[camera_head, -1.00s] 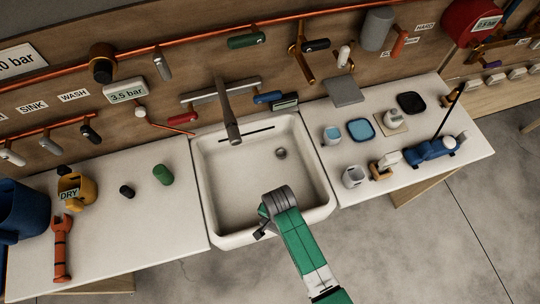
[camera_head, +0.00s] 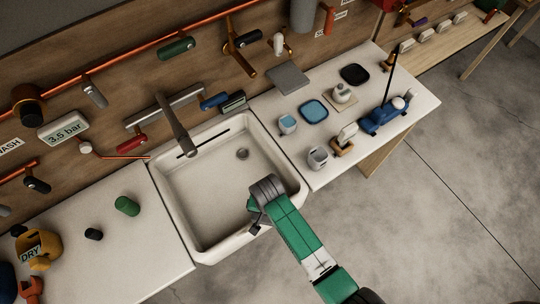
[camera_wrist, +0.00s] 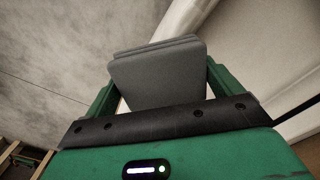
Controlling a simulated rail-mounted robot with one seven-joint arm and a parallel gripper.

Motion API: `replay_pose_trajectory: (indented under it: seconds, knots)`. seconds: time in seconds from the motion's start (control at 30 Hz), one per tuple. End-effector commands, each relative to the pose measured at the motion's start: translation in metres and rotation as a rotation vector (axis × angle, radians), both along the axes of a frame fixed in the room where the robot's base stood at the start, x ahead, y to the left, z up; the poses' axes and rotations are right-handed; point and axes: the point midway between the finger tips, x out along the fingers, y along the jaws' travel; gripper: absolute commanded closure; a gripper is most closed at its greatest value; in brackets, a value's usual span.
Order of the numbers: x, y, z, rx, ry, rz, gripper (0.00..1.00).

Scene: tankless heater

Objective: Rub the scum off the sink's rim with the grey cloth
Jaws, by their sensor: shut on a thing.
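The white sink (camera_head: 172,215) is set in the counter below a grey tap (camera_head: 175,127). My gripper (camera_head: 256,226) is at the sink's front rim (camera_head: 222,252), right of the front left corner. In the wrist view my gripper (camera_wrist: 158,92) is shut on a folded grey cloth (camera_wrist: 158,72), held between the green fingers. A pale edge, likely the sink's, runs beside the cloth in that view. I cannot tell whether the cloth touches the rim. My wrist hides part of the front rim in the head view, and I cannot make out any scum.
On the right counter stand a blue dish (camera_head: 314,111), a grey cup (camera_head: 317,158), a grey square (camera_head: 289,79) and a blue tool (camera_head: 386,115). Floor in front is clear.

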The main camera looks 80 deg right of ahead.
Motion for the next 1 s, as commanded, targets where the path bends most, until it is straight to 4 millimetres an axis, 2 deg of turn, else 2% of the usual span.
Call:
replay_pose_trajectory:
  seconds: [1.0]
  knots:
    - [0.063,0.060,0.000,0.002,0.000,-0.013,0.31]
